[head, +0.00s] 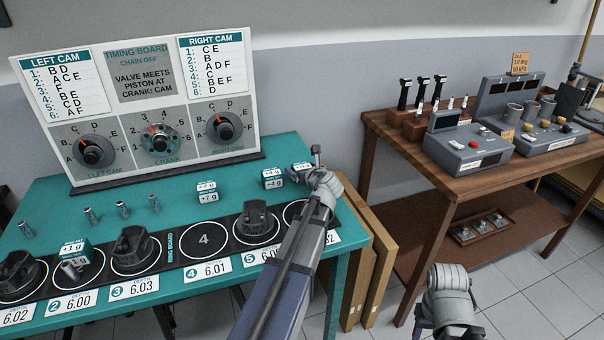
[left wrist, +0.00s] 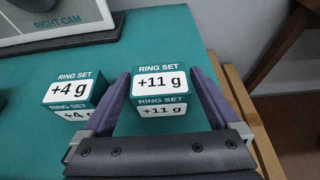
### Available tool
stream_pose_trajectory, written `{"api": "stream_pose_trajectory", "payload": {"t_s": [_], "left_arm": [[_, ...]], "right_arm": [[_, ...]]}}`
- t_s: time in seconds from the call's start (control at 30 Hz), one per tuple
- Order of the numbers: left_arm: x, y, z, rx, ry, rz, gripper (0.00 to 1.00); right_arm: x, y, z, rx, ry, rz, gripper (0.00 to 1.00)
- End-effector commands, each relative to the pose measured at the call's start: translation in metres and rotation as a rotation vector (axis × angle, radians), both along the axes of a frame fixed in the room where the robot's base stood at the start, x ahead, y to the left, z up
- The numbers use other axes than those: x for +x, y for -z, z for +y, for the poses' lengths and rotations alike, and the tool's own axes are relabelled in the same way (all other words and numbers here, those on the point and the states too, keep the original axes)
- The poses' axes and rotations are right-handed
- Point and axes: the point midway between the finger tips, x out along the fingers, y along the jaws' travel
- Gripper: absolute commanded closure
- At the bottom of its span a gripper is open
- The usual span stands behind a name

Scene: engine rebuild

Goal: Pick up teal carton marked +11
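The teal carton marked +11 g (left wrist: 162,84) stands on the teal table (left wrist: 150,45) near its right edge. In the head view the carton (head: 301,167) is mostly hidden by my left gripper (head: 316,160). My left gripper (left wrist: 160,80) reaches down over it, with one finger on each side of the carton in the left wrist view. The fingers are spread, with narrow gaps beside the carton, and the carton rests on the table. My right arm shows at the lower right of the head view, but its fingers do not show.
A +4 g carton (left wrist: 76,93) stands close to the left of the left finger. A +7 g carton (head: 207,192) is further left. The ring board (head: 204,240) with pistons runs along the table front. The timing board (head: 150,110) stands behind. A wooden bench (head: 500,165) is at right.

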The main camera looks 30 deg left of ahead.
Motion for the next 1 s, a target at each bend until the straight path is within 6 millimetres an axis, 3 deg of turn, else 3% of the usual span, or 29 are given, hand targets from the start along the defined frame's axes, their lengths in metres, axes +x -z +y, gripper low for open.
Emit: {"api": "stream_pose_trajectory", "payload": {"t_s": [0.07,0.67,1.0], "left_arm": [[0.0000,0.0000,-0.0001,0.000,0.000,0.000,0.15],[0.0000,0.0000,-0.0003,0.000,0.000,0.000,0.82],[0.0000,-0.0036,-0.0003,0.000,0.000,0.000,0.82]], "right_arm": [[0.0000,0.0000,0.0000,0.000,0.000,0.000,0.50],[0.0000,0.0000,0.0000,0.000,0.000,0.000,0.50],[0.0000,-0.0035,0.0000,0.000,0.000,0.000,0.50]]}}
